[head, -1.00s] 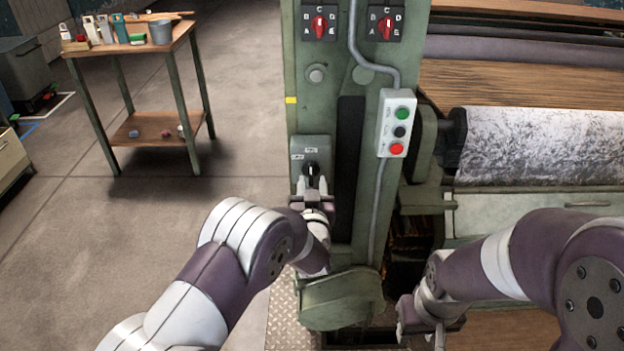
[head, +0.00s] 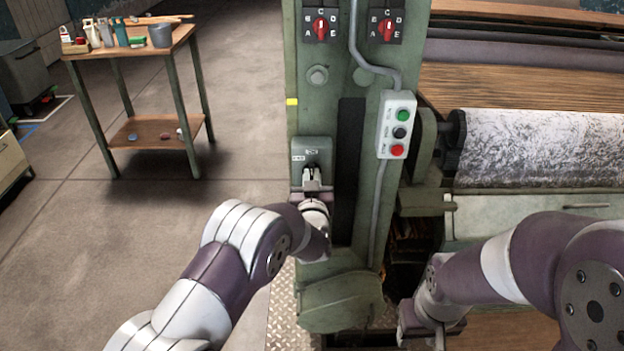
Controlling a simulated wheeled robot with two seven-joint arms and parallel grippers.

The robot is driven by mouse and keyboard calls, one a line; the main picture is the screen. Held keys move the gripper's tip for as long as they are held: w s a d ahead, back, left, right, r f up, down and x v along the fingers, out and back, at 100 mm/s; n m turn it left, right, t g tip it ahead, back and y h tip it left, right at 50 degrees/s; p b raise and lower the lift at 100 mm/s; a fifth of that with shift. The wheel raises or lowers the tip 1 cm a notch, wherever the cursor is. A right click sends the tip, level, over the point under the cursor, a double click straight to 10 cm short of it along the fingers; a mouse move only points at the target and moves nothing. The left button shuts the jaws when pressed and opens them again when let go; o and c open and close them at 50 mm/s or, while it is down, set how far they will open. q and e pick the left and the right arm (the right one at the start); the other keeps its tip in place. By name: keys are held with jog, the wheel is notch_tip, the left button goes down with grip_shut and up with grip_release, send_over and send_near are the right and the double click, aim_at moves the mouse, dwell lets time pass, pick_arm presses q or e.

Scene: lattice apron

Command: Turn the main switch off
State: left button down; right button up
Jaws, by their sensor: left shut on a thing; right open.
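The main switch (head: 312,148) is a green-grey box with small white labels and a black knob (head: 311,170), low on the green machine column. My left gripper (head: 312,182) is at the box's front, shut on the black knob. The gripper hides part of the knob, so its exact angle is hard to read. My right gripper (head: 432,330) hangs low at the right of the column, away from the switch. It is open, and my arm partly hides it.
A box with green, black and red buttons (head: 398,124) is right of the switch. Two red selector knobs (head: 321,27) sit above. A conduit (head: 384,200) runs down the column. A wooden table (head: 130,48) with tools stands at left. The floor between is clear.

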pick_arm(q)
jog(key=n+b, duration=0.3)
jog(key=shift+a+f, duration=0.15)
jog(key=shift+f, duration=0.2)
jog(key=shift+a+f+n+b, duration=0.1)
jog(key=shift+n+b, duration=2.35)
jog(key=shift+b, duration=0.2)
jog(key=shift+a+f+n+b, duration=0.1)
jog(key=shift+a+n+b, duration=0.05)
jog(key=shift+n+b, duration=2.35)
jog(key=shift+a+f+n+b, duration=0.1)
jog(key=shift+n+b, duration=2.25)
jog(key=shift+b, duration=0.4)
jog(key=c, duration=1.1)
grip_release()
jog(key=shift+c, duration=0.2)
